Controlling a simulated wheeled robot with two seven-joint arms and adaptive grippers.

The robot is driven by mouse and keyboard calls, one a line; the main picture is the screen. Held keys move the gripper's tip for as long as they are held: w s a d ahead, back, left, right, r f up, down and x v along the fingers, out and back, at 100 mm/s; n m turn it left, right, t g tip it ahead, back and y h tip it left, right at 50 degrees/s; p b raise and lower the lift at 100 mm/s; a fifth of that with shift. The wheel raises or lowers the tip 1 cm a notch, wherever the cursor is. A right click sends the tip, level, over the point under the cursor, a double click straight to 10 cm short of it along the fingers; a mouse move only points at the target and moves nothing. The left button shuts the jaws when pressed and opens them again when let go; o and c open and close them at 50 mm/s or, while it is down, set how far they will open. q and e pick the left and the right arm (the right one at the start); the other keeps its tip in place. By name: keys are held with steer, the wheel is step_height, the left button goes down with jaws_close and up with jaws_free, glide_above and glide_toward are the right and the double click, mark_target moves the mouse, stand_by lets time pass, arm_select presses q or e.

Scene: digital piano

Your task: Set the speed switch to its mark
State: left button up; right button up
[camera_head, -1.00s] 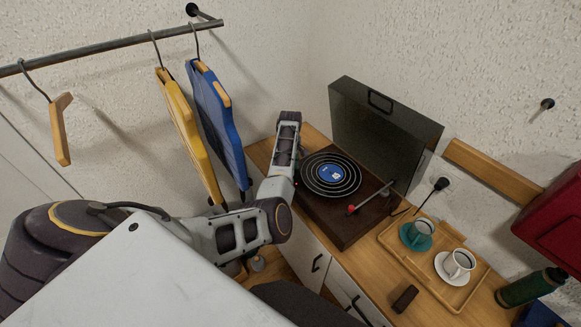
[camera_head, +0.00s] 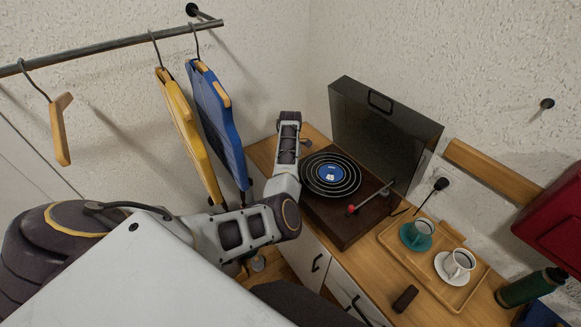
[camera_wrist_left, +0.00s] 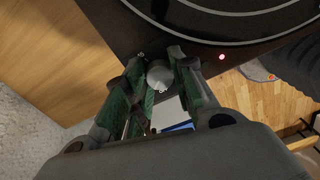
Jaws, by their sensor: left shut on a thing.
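The speed switch (camera_wrist_left: 160,76) is a round grey knob on the dark corner of the record player, in the left wrist view. My left gripper (camera_wrist_left: 160,68) has a green-padded finger on each side of it and is shut on it. Small white marks show beside the knob, too small to read. In the head view the record player (camera_head: 345,228) stands on the wooden cabinet, and my left arm hides the switch and most of the gripper. My right gripper is not in view.
The record (camera_head: 318,187) lies on the platter, with the tonearm (camera_head: 370,199) to its right and the lid (camera_head: 375,130) raised behind. A red light (camera_wrist_left: 222,57) glows near the platter. A tray (camera_head: 455,296) with two cups stands to the right. Blue and yellow boards hang at left.

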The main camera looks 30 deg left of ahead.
arm_select(q)
steer(key=n, duration=0.7)
steer(key=shift+r, duration=0.15)
stand_by(0.6)
steer(key=o, duration=0.8)
steer(key=shift+c, duration=0.2)
step_height(320, 180, up, 12)
stand_by(0.8)
